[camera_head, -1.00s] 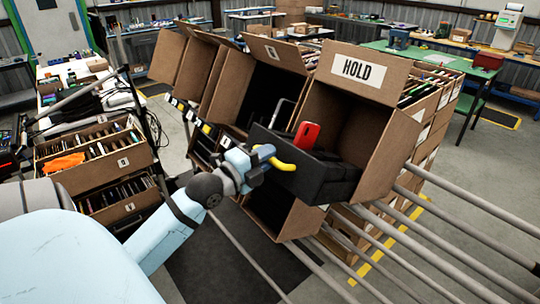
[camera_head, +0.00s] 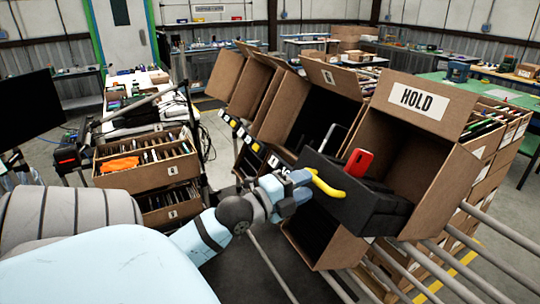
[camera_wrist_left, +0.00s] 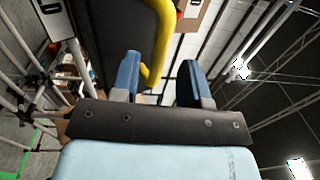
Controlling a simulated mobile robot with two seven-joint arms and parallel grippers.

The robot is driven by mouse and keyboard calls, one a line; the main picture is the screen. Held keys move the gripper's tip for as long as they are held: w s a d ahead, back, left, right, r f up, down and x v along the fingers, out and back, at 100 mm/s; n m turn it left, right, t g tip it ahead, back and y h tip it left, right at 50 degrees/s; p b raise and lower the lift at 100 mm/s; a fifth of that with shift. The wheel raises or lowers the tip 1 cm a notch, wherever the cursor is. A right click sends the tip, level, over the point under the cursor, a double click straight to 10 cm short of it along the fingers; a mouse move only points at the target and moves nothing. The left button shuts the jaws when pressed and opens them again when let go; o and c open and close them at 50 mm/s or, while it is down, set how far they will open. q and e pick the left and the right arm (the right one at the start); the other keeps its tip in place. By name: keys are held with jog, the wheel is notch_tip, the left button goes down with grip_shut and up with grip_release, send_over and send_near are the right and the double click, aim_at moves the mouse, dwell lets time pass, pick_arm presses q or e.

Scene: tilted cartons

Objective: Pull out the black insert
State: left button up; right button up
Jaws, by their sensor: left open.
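The black insert (camera_head: 345,196) sticks partly out of the open front of the tilted carton (camera_head: 432,172) marked HOLD. A yellow curved handle (camera_head: 328,187) is on its front, and a red object (camera_head: 358,162) stands in it. My left gripper (camera_head: 306,184) is right at the handle. In the left wrist view, the gripper (camera_wrist_left: 160,74) is open. The yellow handle (camera_wrist_left: 162,35) reaches down between its two blue fingers, nearer the left finger; contact is unclear. The inside back of the carton is partly hidden by the insert. My right gripper is out of view.
More tilted open cartons (camera_head: 318,100) stand in a row left of the HOLD carton. Grey rails (camera_head: 455,268) run below it at lower right. A rack of filled boxes (camera_head: 150,160) stands at left, near my arm. A green table (camera_head: 440,78) is behind.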

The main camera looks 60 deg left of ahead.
pick_arm(q)
jog(key=s+p, duration=0.1)
jog(key=s, duration=0.9)
jog(key=shift+a+f, duration=0.35)
jog(key=shift+a, duration=0.05)
jog(key=shift+f, duration=0.1)
